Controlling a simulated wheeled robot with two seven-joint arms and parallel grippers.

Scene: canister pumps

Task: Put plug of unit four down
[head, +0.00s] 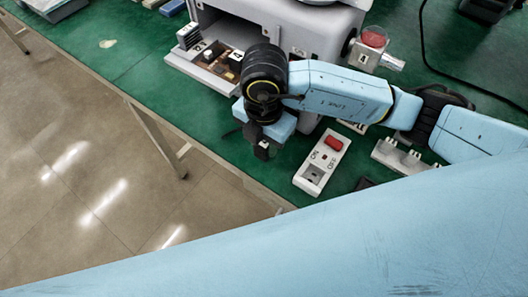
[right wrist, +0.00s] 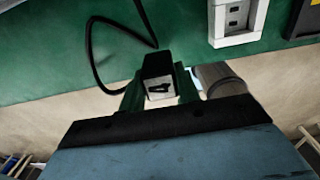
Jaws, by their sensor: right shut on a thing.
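My right gripper (right wrist: 160,90) is shut on the plug, with a finger on each side. In the head view the plug (head: 263,153) shows as a small dark block below my right gripper (head: 263,143), near the front edge of the green table (head: 200,130). I cannot tell its exact height. My left gripper is not in view.
A white switch box (head: 314,177) with a red rocker and a socket lies right of the plug. A socket strip (head: 392,153) is farther right. Behind stands a grey machine (head: 300,30) with an open tray (head: 200,68). A part marked 4 (head: 364,58) sticks out at its right.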

